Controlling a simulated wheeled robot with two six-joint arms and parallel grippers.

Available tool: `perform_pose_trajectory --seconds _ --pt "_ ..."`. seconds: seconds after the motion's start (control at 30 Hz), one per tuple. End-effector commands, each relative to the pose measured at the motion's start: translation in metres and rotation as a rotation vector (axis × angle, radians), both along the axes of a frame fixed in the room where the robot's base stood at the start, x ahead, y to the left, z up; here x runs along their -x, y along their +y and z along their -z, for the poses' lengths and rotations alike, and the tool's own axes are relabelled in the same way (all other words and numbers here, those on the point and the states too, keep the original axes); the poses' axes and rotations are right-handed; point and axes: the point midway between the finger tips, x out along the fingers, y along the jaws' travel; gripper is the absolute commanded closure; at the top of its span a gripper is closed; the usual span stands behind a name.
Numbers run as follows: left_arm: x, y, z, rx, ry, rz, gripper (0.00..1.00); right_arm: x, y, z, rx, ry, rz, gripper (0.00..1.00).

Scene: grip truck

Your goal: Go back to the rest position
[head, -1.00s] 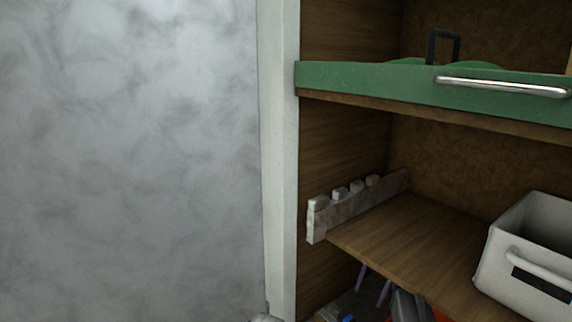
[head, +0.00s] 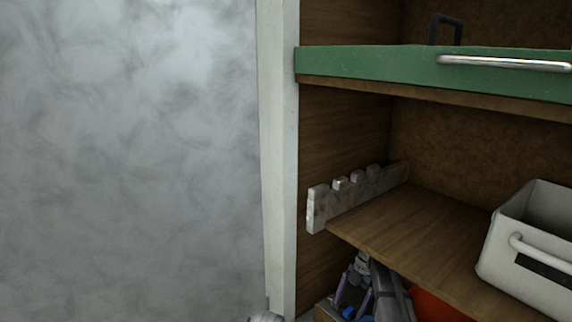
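Neither of my grippers is clearly in the head view. A small rounded grey-white piece (head: 266,317) shows at the bottom edge by the foot of the white post; I cannot tell what it is. The view is filled by a grey wall on the left and a wooden shelf unit on the right.
A white post (head: 279,150) edges the shelf unit. The green-fronted upper shelf (head: 370,66) has a metal handle (head: 505,62). Tools (head: 372,290) lie below. The grey wall (head: 130,160) side is clear.

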Motion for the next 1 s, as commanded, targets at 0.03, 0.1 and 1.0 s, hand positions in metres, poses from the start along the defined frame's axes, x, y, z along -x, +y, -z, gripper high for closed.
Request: perform_pose_trajectory --seconds 0.03,0.1,1.0 --pt "0.000 0.000 0.010 0.000 0.000 0.000 0.00 0.002 0.002 0.010 0.000 0.000 0.000 0.03" --pt "0.000 0.000 0.014 0.000 0.000 0.000 0.00 0.002 0.002 0.014 0.000 0.000 0.000 0.03" --pt "0.000 0.000 -0.029 0.000 0.000 0.001 0.00 0.095 0.068 -0.029 -0.001 0.000 -0.003 0.03"
